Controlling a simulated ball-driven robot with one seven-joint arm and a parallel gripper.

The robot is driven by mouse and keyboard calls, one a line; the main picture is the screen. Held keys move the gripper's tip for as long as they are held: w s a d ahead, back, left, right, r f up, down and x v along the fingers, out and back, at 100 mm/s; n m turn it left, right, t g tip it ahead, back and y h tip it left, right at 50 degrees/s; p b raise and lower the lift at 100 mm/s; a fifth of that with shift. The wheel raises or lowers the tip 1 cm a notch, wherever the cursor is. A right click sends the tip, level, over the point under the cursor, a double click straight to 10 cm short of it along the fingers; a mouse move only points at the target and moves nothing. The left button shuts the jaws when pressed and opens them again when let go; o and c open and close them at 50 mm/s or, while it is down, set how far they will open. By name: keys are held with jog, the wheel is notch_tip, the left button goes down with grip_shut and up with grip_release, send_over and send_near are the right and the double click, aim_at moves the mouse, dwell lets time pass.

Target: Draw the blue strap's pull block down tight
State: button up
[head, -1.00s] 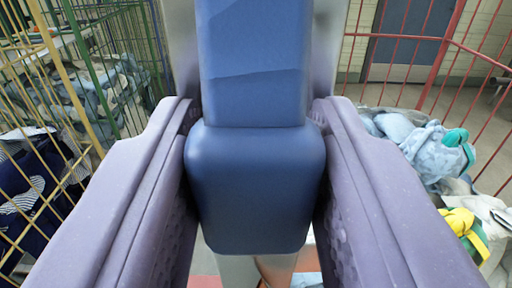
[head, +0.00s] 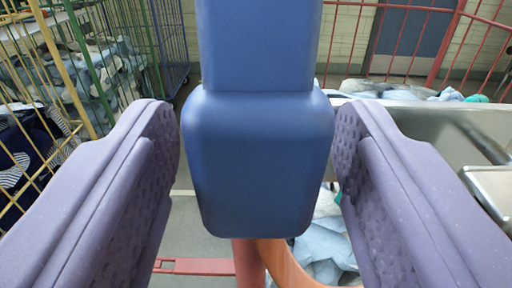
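The blue pull block (head: 258,165) hangs upright in the middle of the head view, at the lower end of the blue strap (head: 258,45). The strap runs up out of the top of the picture. My gripper (head: 258,140) is open, with one purple padded finger on each side of the block. A gap shows between each finger and the block, so neither finger touches it. The fingers' textured inner pads face the block. What lies straight behind the block and strap is hidden.
A yellow and green wire cage (head: 85,75) with cloth stands at left. A red barred cage (head: 420,45) stands at the back right. A grey metal surface (head: 435,130) is at right. Below the block are a red post (head: 248,262), an orange curved band (head: 290,268) and light-blue cloth (head: 325,250).

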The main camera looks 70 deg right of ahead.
jog(key=shift+r, duration=0.15)
jog(key=shift+a, duration=0.25)
jog(key=p+v, duration=0.2)
jog(key=v, duration=0.5)
jog(key=shift+s, duration=0.2)
jog(key=shift+a, duration=0.1)
